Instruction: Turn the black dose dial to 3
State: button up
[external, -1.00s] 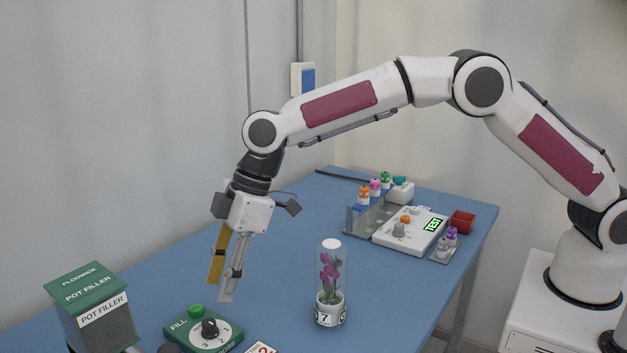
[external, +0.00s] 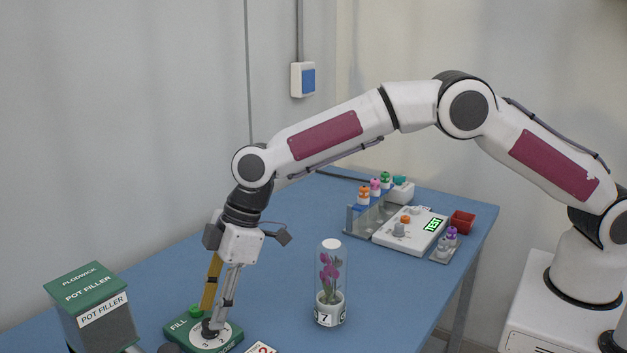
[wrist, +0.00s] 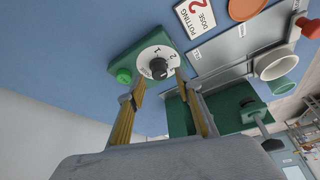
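The black dose dial (wrist: 158,68) sits on a white numbered disc on the green filler base (wrist: 118,60). The base also shows in the external view (external: 178,330), where my fingers partly hide the dial (external: 210,328). In the wrist view the figures 1 and 2 are readable beside the dial; I cannot tell where its pointer stands. My gripper (external: 213,318) points down at the dial. In the wrist view its fingers (wrist: 160,83) are spread on either side of the dial, with gaps visible. A green button (wrist: 124,76) is beside the left finger.
A card reading "potting dose 2" (wrist: 195,15) lies beside the base. The pot filler box (external: 95,300) stands to the left. A glass tube with an orchid (external: 330,285) stands to the right. A white device (external: 410,230) and a vial rack (external: 365,215) are farther back.

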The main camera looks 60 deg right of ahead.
jog(key=shift+x, duration=1.05)
grip_shut()
dwell(1.0)
grip_release()
jog(key=v, duration=1.2)
